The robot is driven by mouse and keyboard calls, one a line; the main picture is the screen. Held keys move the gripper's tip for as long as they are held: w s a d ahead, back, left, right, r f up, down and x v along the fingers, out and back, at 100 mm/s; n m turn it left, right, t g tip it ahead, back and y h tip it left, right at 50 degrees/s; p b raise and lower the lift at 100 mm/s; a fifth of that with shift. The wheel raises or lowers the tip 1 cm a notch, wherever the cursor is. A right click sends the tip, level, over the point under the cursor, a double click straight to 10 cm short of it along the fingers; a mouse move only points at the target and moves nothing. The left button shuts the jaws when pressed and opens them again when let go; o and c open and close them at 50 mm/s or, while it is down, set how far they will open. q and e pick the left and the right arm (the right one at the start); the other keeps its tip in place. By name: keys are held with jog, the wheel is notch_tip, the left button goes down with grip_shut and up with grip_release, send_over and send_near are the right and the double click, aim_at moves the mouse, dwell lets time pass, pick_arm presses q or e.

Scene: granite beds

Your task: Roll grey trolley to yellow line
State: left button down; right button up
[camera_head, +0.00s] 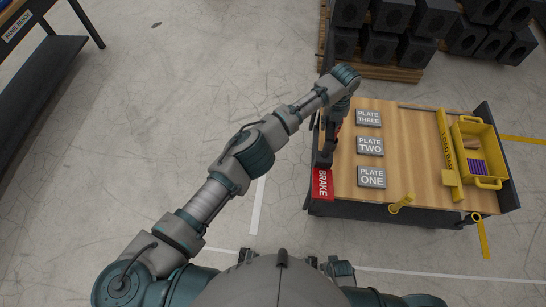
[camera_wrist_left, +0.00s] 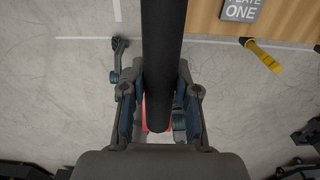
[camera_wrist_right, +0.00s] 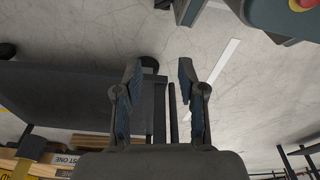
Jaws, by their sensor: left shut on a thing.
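The grey trolley (camera_head: 420,209) has a wooden top and a dark frame, and stands to the right in the head view. A red BRAKE sign (camera_head: 322,184) is at its near left corner. My left gripper (camera_head: 334,122) is at the trolley's left end. In the left wrist view its fingers are shut around the dark handle bar (camera_wrist_left: 165,50). My right gripper (camera_wrist_right: 157,75) is open in the right wrist view, with the dark trolley side to its left and a thin dark bar (camera_wrist_right: 173,112) between its fingers.
Plates lie on the trolley top, with a yellow load bar (camera_head: 447,150) and a yellow crate (camera_head: 488,184) at its right end. Dark blocks on a pallet (camera_head: 385,71) stand behind. A dark bench (camera_head: 45,65) is at the far left. Floor between is clear.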

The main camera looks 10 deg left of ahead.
pick_arm(q)
jog(key=shift+w+d+r+b, duration=0.2)
jog(key=shift+d+b, duration=0.2)
jog(key=shift+b, duration=0.15)
jog(key=shift+s+d+b, duration=0.1)
jog(key=shift+d+b, duration=0.1)
jog(key=shift+b, duration=0.1)
jog(key=shift+d+f+b, duration=0.1)
jog(key=shift+d+b, duration=0.1)
jog(key=shift+b, duration=0.1)
pick_arm(e)
notch_tip(320, 180, up, 7)
jog(key=w, duration=0.2)
jog(key=shift+w+f, duration=0.2)
jog(key=shift+w, duration=0.1)
jog(key=shift+s+f, duration=0.1)
pick_arm(q)
jog(key=c, duration=0.6)
grip_release()
jog(key=shift+s+f, duration=0.1)
jog(key=shift+c, duration=0.2)
